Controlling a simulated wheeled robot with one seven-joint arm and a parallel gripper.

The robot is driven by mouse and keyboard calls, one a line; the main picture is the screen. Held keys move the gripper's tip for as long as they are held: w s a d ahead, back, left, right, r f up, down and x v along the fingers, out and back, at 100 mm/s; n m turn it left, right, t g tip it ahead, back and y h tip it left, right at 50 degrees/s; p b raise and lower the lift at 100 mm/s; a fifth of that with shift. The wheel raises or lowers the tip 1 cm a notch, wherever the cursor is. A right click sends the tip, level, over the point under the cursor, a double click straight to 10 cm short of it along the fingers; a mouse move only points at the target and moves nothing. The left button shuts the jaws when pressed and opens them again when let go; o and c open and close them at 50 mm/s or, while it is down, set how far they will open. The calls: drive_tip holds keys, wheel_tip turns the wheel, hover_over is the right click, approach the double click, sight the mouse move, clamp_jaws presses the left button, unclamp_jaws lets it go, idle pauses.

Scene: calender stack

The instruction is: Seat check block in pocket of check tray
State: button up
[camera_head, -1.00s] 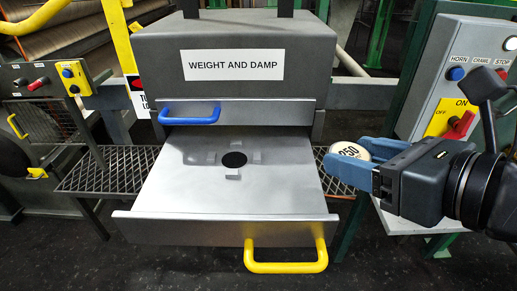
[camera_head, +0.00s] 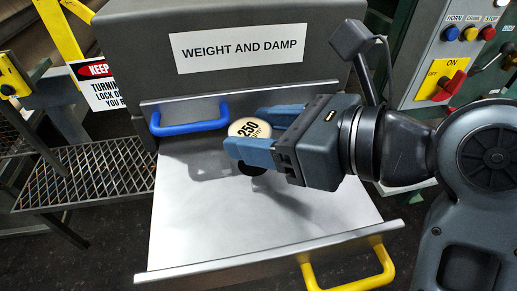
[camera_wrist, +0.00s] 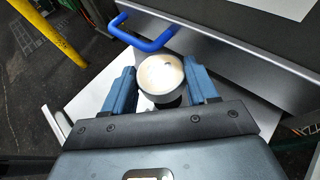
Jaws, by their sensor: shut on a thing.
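The check block (camera_head: 248,128) is a round cream piece marked "250 g/m²". My gripper (camera_head: 256,132) is shut on it, a blue finger on each side, and holds it above the tray. In the wrist view the block (camera_wrist: 161,76) sits between the fingers of my gripper (camera_wrist: 162,82). The check tray (camera_head: 190,215) is a pulled-out metal drawer with a yellow handle (camera_head: 350,275). Its dark round pocket (camera_head: 251,170) shows partly just below the block; the gripper hides the rest. I cannot tell the exact gap between block and tray.
The grey "WEIGHT AND DAMP" housing (camera_head: 130,50) stands right behind the tray. A blue drawer handle (camera_head: 190,127) juts out close to the left of the gripper. A mesh shelf (camera_head: 95,175) lies at left; a control box (camera_head: 455,60) stands at right.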

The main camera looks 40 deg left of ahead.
drive_tip(key=shift+f, duration=1.9)
drive_tip(key=shift+d, duration=0.1)
drive_tip(key=o, duration=1.1)
drive_tip(key=shift+f, duration=0.15)
drive_tip(key=shift+w+d+r, duration=0.1)
drive_tip(key=shift+d+r, duration=0.05)
drive_tip(key=shift+r, duration=0.05)
drive_tip(key=v, duration=1.1)
drive_tip(key=shift+d+r+b, duration=0.1)
drive_tip(key=shift+d+b, duration=0.2)
drive_tip(key=shift+b, duration=0.05)
